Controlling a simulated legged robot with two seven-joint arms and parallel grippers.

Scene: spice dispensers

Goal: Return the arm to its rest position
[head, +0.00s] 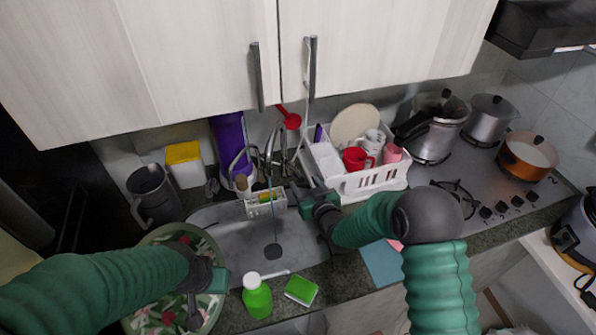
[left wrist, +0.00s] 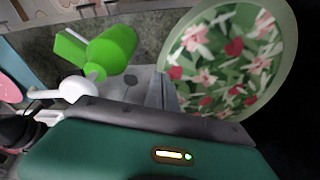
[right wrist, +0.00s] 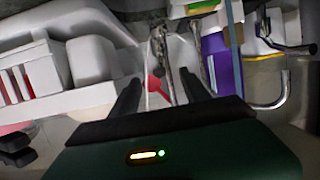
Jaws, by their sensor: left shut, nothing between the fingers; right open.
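My right arm (head: 370,222) reaches over the sink's right side. Its gripper (head: 298,192) is beside the white dish rack (head: 375,185), near the faucet. In the right wrist view the two dark fingers of the right gripper (right wrist: 160,90) stand apart with nothing held; a red utensil (right wrist: 158,90) shows behind the gap. My left arm (head: 100,290) comes in from the left, and its shut, empty gripper (head: 195,312) hangs over the floral tray (head: 143,318).
A green bottle (head: 257,298) and green sponge (head: 301,291) stand on the front counter. The sink (head: 235,240) lies between the arms. A sponge caddy (head: 268,207), purple bottle (head: 228,140) and grey jug (head: 150,190) are behind. Pots stand on the stove (head: 470,185) at right.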

